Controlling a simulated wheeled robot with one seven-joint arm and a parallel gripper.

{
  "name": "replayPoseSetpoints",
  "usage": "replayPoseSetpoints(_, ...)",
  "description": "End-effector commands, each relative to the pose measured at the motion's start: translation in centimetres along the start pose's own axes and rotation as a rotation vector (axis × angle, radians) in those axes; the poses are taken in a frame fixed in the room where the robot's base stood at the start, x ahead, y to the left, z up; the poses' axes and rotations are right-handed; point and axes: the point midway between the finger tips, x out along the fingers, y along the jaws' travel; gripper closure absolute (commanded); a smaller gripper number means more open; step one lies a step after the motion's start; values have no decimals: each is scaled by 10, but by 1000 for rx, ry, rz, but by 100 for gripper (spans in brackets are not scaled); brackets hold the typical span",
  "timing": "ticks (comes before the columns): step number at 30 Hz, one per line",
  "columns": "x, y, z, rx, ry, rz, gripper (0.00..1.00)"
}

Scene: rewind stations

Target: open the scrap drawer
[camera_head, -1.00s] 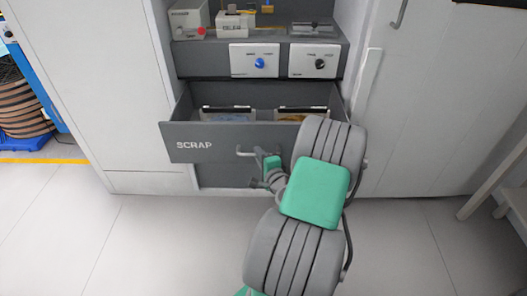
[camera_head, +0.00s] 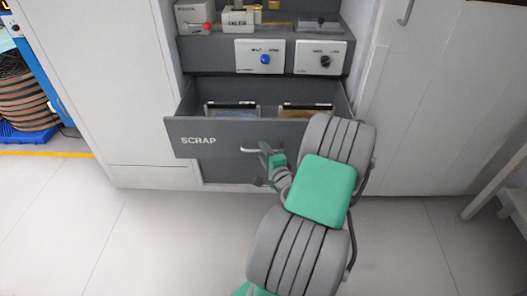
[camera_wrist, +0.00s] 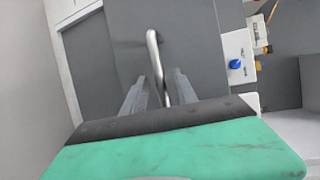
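The grey scrap drawer (camera_head: 220,142), lettered SCRAP, stands pulled out from the cabinet, its inside visible from above. Its silvery bar handle (camera_head: 248,150) is on the front; its right part is hidden by my gripper. My gripper (camera_head: 264,160) is at the handle's right part. In the wrist view the handle (camera_wrist: 154,45) runs down between the two grey fingers of my gripper (camera_wrist: 160,80). Gaps show beside the bar, so the fingers look open around it, not clamped. The drawer front (camera_wrist: 190,35) fills the middle of that view.
Two bins (camera_head: 232,110) with dark rims lie inside the drawer. Above it are panels with a blue knob (camera_head: 265,59) and a dark knob (camera_head: 325,61). White cabinet doors flank the station. A stool or table leg (camera_head: 490,190) stands right. The floor in front is clear.

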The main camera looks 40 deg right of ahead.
Motion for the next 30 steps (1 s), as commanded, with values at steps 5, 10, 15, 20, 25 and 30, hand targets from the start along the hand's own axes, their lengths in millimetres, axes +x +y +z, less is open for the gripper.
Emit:
replayPoseSetpoints(5,-37,-2,-3,5,8,0,66)
replayPoseSetpoints(10,-64,-1,-2,2,5,-1,66)
replayPoseSetpoints(15,-70,-1,0,0,1,-3,66)
replayPoseSetpoints(20,-70,-1,0,0,1,-2,66)
replayPoseSetpoints(25,-68,-6,7,-20,-21,6,66)
replayPoseSetpoints(30,-60,-52,92,-286,-295,119,66)
